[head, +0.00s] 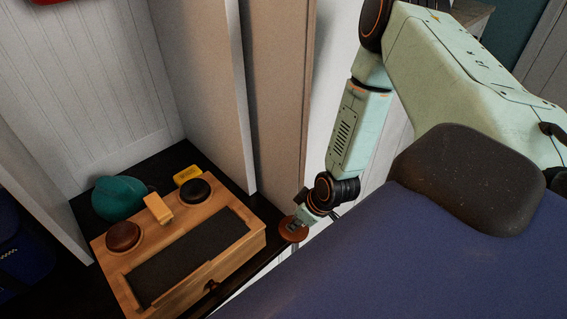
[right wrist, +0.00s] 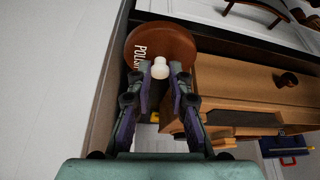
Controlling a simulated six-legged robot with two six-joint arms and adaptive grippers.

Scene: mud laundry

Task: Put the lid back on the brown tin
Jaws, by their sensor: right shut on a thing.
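The brown tin (head: 123,236) sits on the left end of a wooden shoe-care box (head: 190,285), with its dark brown top facing up. The round brown lid (head: 293,233) is held to the right of the box, apart from the tin. My right gripper (head: 301,219) is shut on the lid. In the right wrist view the lid (right wrist: 175,45) shows part of a white word and a pale knob, and my fingers (right wrist: 161,72) close on that knob. My left gripper is not in view.
The box also carries a black tin (head: 194,190), a pale wooden block (head: 157,208) and a dark pad (head: 190,255). Behind it lie a teal rounded thing (head: 118,198) and a yellow packet (head: 187,174).

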